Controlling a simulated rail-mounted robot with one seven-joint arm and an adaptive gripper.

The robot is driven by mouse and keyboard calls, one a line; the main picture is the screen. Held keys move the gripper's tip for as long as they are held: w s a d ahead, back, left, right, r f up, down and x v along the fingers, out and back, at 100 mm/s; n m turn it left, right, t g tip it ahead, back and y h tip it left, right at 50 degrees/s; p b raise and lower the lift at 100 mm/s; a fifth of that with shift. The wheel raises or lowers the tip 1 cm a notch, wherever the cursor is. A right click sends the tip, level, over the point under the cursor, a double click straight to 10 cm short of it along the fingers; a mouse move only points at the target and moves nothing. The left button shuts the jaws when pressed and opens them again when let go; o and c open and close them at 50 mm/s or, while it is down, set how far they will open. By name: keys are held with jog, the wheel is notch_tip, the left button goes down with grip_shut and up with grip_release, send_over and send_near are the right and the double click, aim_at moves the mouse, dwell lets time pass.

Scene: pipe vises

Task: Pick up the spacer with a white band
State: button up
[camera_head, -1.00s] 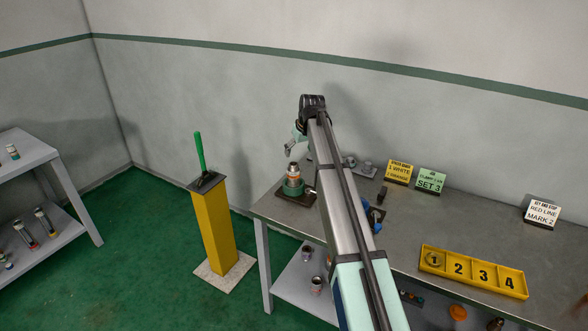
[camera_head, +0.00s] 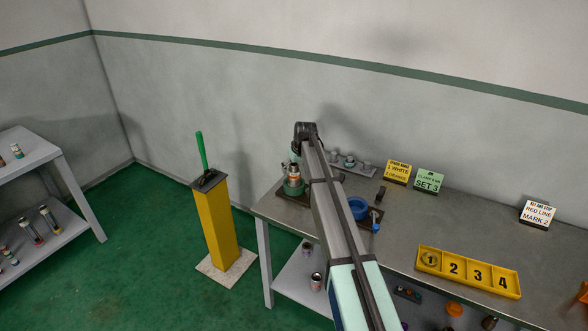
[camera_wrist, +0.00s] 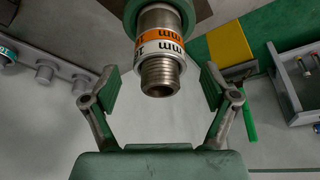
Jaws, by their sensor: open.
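A metal pipe stub with a threaded end (camera_wrist: 160,78) stands in a round green vise (camera_head: 292,187) at the left end of the bench. A spacer with a white band (camera_wrist: 160,48) sits around the stub next to the threads, with an orange band (camera_wrist: 153,35) beside it toward the vise. My gripper (camera_wrist: 158,88) is open, its two fingers on either side of the threaded end and apart from it. In the head view the gripper is mostly hidden behind the end of my arm, just above the vise.
A rail with several grey knobs (camera_head: 350,162) lies behind the vise. A blue round part (camera_head: 357,208) is right of my arm. A yellow numbered tray (camera_head: 470,271) and small signs stand farther right. A yellow post with a green lever (camera_head: 201,150) stands left of the bench.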

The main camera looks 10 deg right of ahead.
jog(key=shift+f, duration=0.2)
jog(key=c, duration=1.2)
jog(key=shift+o, duration=0.2)
jog(key=shift+r, duration=0.1)
